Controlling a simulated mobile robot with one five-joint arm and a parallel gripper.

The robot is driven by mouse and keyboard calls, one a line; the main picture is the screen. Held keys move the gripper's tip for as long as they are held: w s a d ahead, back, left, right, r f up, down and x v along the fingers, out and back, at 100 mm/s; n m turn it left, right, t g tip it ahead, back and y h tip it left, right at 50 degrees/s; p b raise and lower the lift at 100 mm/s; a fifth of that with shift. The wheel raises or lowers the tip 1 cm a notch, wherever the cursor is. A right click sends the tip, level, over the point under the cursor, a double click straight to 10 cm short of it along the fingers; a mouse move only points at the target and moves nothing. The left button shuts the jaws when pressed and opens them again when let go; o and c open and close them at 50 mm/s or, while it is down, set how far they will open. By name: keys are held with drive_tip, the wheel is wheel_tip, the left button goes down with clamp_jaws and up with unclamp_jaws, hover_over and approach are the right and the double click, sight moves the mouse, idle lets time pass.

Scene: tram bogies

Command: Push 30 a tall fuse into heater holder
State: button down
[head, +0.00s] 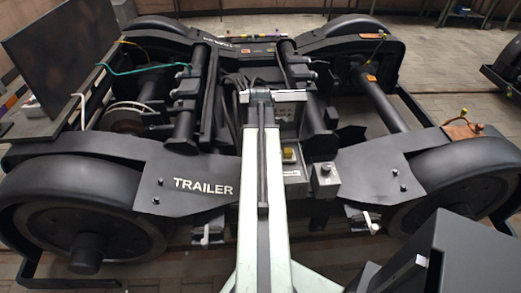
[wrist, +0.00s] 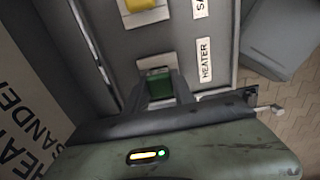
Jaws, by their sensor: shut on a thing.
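In the wrist view my gripper (wrist: 159,90) is shut on a green fuse (wrist: 157,83), with a dark finger on each side of it. The fuse is beside the white HEATER label (wrist: 205,60) on a grey panel (wrist: 228,48). The heater holder is hidden behind the fuse and fingers, so I cannot tell whether the fuse is in it or how deep. In the head view my arm reaches to the grey fuse box (head: 289,112) in the middle of the bogie; the gripper's fingertips and the green fuse cannot be made out there.
A yellow fuse (wrist: 138,5) sits above, beside a label that starts with SA. The TRAILER bogie frame (head: 190,180) and wheels surround the work place.

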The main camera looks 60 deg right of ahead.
drive_tip(key=shift+f+b, duration=0.35)
drive_tip(key=shift+f, duration=0.05)
drive_tip(key=c, duration=1)
unclamp_jaws()
drive_tip(key=shift+r, duration=0.1)
wheel_tip(320, 180, up, 8)
drive_tip(key=p, duration=0.8)
drive_tip(key=shift+s, duration=0.1)
